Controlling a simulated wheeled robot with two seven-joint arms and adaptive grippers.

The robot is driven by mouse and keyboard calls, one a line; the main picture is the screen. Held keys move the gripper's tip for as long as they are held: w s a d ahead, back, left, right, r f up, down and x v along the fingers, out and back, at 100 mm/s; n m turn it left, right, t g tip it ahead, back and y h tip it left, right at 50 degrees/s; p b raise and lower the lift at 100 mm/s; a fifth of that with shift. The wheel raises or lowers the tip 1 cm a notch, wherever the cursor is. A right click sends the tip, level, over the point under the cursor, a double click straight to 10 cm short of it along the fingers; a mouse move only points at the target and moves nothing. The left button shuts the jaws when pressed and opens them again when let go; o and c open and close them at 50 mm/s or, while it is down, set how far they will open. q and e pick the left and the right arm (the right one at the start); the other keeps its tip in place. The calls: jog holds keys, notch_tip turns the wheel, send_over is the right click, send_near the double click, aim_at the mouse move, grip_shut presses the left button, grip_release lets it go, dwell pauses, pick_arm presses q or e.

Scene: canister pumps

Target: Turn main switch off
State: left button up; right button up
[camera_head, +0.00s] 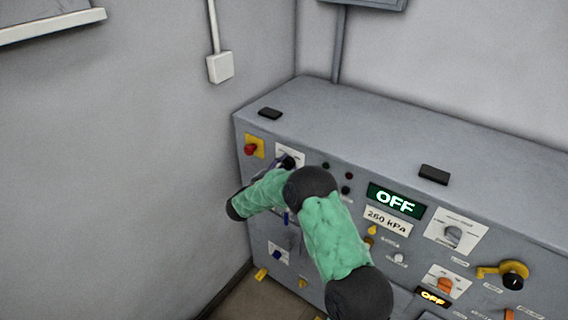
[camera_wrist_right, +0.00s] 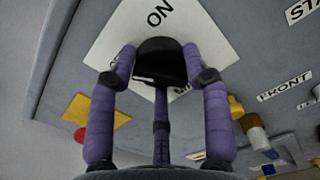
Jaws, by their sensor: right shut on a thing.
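The main switch is a black rotary knob (camera_wrist_right: 160,58) on a white square plate (camera_wrist_right: 208,40) lettered "ON" at the top of the wrist view; more lettering is partly hidden. My right gripper (camera_wrist_right: 158,72) has purple fingers on both sides of the knob and is shut on it. In the head view the plate (camera_head: 291,150) is at the upper left of the grey console's front, with my right gripper (camera_head: 283,165) at it, partly covered by my green-sleeved arm. The knob's exact angle is hard to tell. My left gripper is not in view.
A red button on a yellow plate (camera_head: 254,147) sits just left of the switch. A green-lit "OFF" display (camera_head: 396,201), a "250 kPa" label (camera_head: 388,221) and several knobs are to the right. The console top (camera_head: 350,120) holds two small black boxes. A wall stands close on the left.

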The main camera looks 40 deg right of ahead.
jog(key=shift+f+n+p, duration=0.15)
jog(key=shift+n+p, duration=0.5)
jog(key=shift+n, duration=0.65)
jog(key=o, duration=1.1)
jog(key=shift+o, duration=0.2)
jog(key=v, duration=1.2)
